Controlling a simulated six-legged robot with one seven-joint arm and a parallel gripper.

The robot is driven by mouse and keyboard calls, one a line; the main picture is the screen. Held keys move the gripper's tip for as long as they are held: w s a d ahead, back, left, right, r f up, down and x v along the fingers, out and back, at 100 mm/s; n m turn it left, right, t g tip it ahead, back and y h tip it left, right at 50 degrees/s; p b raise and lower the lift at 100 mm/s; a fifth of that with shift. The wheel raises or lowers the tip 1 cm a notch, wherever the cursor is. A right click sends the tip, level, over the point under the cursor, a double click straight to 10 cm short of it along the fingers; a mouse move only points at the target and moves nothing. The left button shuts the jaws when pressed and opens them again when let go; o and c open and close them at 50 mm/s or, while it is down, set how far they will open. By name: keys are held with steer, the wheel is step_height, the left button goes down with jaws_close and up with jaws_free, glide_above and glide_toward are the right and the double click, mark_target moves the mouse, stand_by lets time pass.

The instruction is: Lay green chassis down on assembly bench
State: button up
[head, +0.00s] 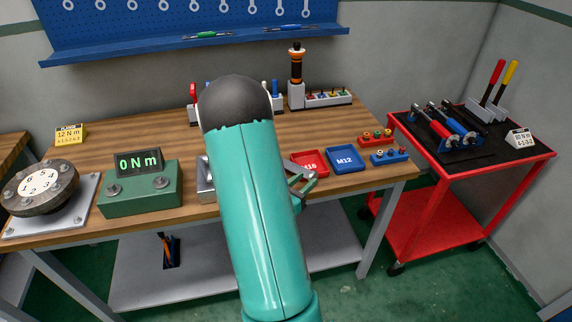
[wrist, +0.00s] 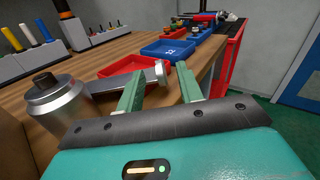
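A green box (head: 140,190) with a "0 N m" display and round knobs sits upright on the wooden assembly bench (head: 140,142), left of my arm. It is the only green housing I see, and it is not in the wrist view. My gripper (head: 301,184) is over the bench's front right part, well right of the green box. In the wrist view its two green fingers (wrist: 160,91) stand apart with nothing clamped between them. A silver tool (wrist: 62,108) with a dark square drive and a flat arm lies close by. The arm's end shows just beyond the fingers.
Red (head: 310,163) and blue (head: 346,159) trays lie beyond my gripper, with small socket racks to their right. A red tool cart (head: 470,150) is at the right. Bare bench lies behind the green box.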

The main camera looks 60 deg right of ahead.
mark_target(310, 177)
steer(key=d, duration=0.3)
steer(key=shift+s+d+f, duration=0.1)
steer(key=shift+s+d, duration=0.15)
steer(key=shift+d, duration=0.05)
steer(key=shift+c, duration=0.5)
jaws_close()
